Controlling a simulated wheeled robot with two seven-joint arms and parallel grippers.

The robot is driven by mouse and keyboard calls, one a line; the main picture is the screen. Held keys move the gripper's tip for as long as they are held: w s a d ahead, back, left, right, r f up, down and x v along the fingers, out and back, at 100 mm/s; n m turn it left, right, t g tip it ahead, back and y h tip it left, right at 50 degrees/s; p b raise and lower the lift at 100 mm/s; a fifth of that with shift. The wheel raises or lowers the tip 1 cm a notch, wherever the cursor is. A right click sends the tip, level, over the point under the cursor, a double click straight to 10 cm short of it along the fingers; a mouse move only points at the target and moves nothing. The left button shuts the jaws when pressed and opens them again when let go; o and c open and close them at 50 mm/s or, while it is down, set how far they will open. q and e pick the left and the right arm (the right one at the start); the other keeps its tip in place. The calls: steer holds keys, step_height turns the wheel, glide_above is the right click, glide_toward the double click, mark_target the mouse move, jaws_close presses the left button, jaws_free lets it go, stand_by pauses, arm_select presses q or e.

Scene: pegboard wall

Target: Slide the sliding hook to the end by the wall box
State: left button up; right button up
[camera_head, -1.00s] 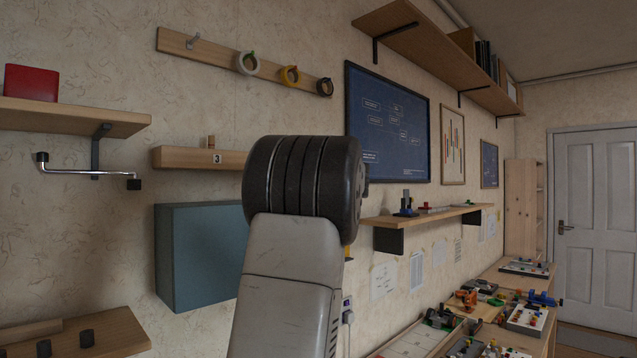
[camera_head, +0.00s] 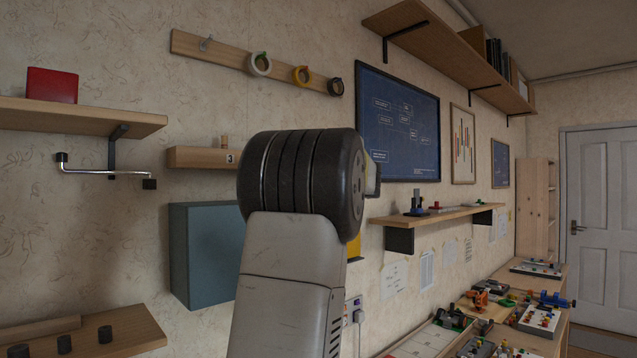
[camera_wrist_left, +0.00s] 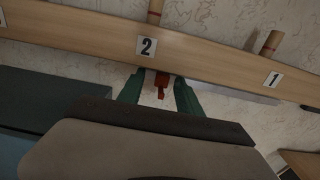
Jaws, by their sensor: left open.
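A small red hook-like piece (camera_wrist_left: 161,84), which looks like the sliding hook, hangs at the lower edge of the wooden rail (camera_wrist_left: 210,62) under the label 2 in the left wrist view. My left gripper (camera_wrist_left: 158,97) is open, its two green fingers on either side of the red piece; contact cannot be told. The blue-grey wall box (camera_head: 205,255) is below the rail's label 3 end in the head view and at the left of the wrist view (camera_wrist_left: 35,108). My arm hides the red piece and the gripper fingers in the head view. My right gripper is out of view.
A shelf with a red box (camera_head: 52,85) and a metal crank (camera_head: 105,172) are left of the wall box. Wooden pegs (camera_wrist_left: 273,40) stand on the rail. A tape-roll rack (camera_head: 255,64) is above. A cluttered bench (camera_head: 490,325) is at lower right.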

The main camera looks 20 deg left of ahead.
arm_select(q)
steer(key=v, duration=0.7)
steer(key=shift+a, duration=0.1)
